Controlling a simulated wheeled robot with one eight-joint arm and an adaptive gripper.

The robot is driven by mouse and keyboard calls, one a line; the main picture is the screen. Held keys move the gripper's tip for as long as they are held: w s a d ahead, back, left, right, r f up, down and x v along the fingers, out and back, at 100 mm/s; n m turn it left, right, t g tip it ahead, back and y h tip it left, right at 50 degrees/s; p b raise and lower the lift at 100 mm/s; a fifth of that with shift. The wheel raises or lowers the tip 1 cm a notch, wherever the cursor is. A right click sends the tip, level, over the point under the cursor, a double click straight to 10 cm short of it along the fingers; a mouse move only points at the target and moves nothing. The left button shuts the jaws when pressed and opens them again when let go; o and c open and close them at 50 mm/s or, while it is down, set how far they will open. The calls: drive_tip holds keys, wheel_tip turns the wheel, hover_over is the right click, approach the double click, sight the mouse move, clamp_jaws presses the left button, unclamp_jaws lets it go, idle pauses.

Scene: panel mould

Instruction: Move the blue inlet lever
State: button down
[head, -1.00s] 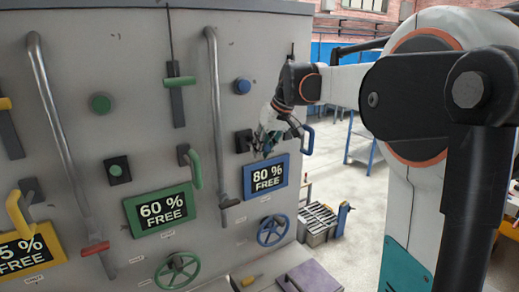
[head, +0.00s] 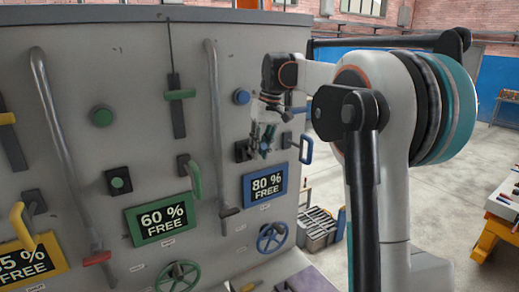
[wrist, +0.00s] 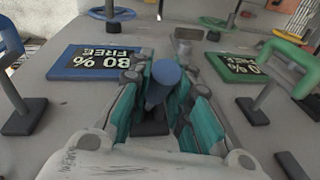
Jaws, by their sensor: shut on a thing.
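A blue round-ended lever (wrist: 166,76) stands between my gripper's teal-padded fingers in the wrist view, its end toward the camera. My gripper (wrist: 160,112) is shut on it. In the head view my gripper (head: 262,140) is at the panel, above the blue 80 % FREE sign (head: 265,185) and below a round blue button (head: 241,97). There the fingers and wrist hide most of the lever and its mount. The sign also shows left of the fingers in the wrist view (wrist: 98,60).
A blue D-shaped handle (head: 307,150) sticks out just right of my gripper. A grey pipe (head: 217,130) runs down the panel on the left. A blue handwheel (head: 272,238) is below. The green 60 % FREE sign (head: 162,219) is further left.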

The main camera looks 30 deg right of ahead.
drive_tip(key=shift+r, duration=0.1)
drive_tip(key=c, duration=1.4)
unclamp_jaws()
drive_tip(key=shift+c, duration=0.2)
wheel_tip(320, 180, up, 12)
drive_tip(key=s+d, duration=0.1)
drive_tip(key=d, duration=0.1)
drive_tip(key=shift+s+f, duration=0.1)
drive_tip(key=shift+f, duration=0.1)
